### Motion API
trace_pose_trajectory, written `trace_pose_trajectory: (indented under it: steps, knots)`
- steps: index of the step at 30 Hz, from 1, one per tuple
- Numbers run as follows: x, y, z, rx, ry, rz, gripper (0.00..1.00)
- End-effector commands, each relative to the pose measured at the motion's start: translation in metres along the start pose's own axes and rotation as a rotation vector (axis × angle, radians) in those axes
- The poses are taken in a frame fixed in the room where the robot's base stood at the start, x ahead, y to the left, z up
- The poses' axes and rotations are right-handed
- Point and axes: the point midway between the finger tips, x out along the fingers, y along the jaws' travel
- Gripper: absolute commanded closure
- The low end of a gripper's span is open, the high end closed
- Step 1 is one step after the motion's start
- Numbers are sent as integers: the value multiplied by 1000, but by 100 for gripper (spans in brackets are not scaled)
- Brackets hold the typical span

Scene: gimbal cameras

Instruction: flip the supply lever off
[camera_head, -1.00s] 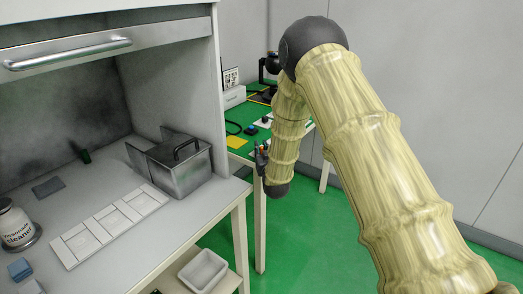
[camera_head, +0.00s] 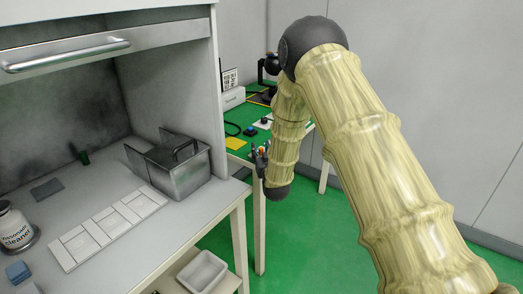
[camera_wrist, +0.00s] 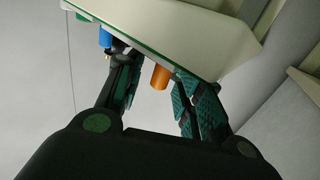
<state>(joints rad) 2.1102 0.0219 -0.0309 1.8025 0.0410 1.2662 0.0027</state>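My gripper (camera_wrist: 148,66) is open in the wrist view, its two dark fingers with green pads spread apart. An orange cylinder (camera_wrist: 160,77), like a handle, shows between the fingers, nearer the right one, with a gap visible on its left. A blue cylinder (camera_wrist: 105,38) shows by the left fingertip. I cannot tell which of these, if either, is the supply lever. In the head view my gripper (camera_head: 259,160) is small, at the near edge of the green-topped table (camera_head: 238,145), with a speck of orange at its fingers. Contact cannot be made out.
A pale panel with a green edge (camera_wrist: 180,30) crosses the top of the wrist view, close to the fingers. A grey bench (camera_head: 150,245) with a metal box (camera_head: 182,172) stands left of my arm. A white bin (camera_head: 203,270) sits below. Green floor is free below the gripper.

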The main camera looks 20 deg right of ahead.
Motion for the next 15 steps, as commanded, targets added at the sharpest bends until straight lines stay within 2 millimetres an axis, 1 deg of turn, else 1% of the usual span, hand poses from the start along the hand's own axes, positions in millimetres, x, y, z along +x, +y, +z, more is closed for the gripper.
trace_pose_trajectory:
  steps: [5, 12, 15]
  knots:
    - [-28, 2, 1, 0, -4, 2, 63]
    - [-72, 2, 0, 0, -2, 2, 63]
    - [-88, 2, 0, 0, -1, 2, 63]
